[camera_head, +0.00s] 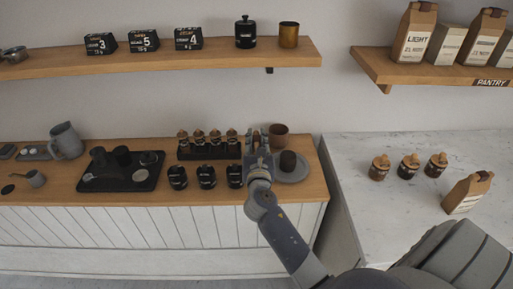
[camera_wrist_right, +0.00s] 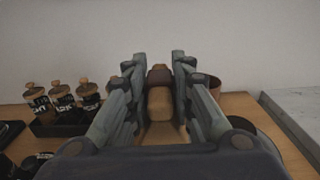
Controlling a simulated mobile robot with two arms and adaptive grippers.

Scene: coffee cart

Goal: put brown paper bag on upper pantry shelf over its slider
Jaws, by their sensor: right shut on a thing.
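A brown paper bag (camera_head: 467,193) with a pale label stands on the white marble counter at the right. The upper pantry shelf (camera_head: 383,74) is at the top right and bears a bag marked LIGHT (camera_head: 414,35) and other bags. I cannot make out a slider. My right gripper (camera_head: 258,142) is over the wooden cart top, far left of the bag on the counter. In the right wrist view its fingers (camera_wrist_right: 160,88) are shut on a small brown object (camera_wrist_right: 160,104) with a darker top; I cannot tell what it is. My left gripper is not in view.
Cork-topped bottles (camera_head: 199,139) stand in a black rack left of my right gripper.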

